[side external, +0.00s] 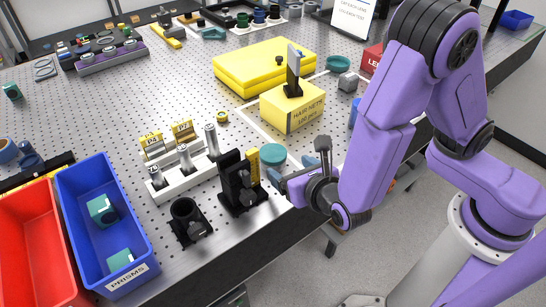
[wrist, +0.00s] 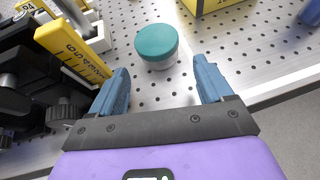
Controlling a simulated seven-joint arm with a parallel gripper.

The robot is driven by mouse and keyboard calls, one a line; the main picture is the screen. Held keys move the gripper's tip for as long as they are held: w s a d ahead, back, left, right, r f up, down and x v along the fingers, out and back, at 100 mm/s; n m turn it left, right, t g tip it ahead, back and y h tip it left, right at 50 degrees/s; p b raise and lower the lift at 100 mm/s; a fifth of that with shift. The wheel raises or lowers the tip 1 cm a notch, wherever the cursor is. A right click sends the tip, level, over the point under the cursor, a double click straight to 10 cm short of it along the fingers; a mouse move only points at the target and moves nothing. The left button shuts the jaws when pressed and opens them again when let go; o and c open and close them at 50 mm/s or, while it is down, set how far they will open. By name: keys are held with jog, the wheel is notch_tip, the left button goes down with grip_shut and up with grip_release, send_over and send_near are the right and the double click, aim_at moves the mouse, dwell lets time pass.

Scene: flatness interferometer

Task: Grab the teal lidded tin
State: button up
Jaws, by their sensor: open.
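The teal lidded tin (wrist: 157,46) stands upright on the perforated metal table, with a round teal lid over a pale body. In the wrist view it lies ahead of my gripper (wrist: 162,88), a little beyond the fingertips and roughly centred between them. My gripper's two blue fingers are apart, with nothing between them. In the side external view the tin (side external: 272,155) sits just left of and beyond my gripper (side external: 274,179), near the table's front edge. The gripper is partly hidden there by my own wrist.
A black optical mount (side external: 240,185) with a yellow scale stands close left of the tin. A yellow hair nets box (side external: 292,112) stands behind it. A blue prisms bin (side external: 142,238) is at the left. Bare table lies between tin and box.

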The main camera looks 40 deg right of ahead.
aim_at(279, 161)
jog(key=shift+x, duration=3.85)
jog(key=shift+w+a+r, duration=0.1)
jog(key=shift+a+r, duration=0.05)
jog(key=shift+r, duration=0.05)
jog(key=shift+c, duration=0.4)
jog(key=c, duration=0.7)
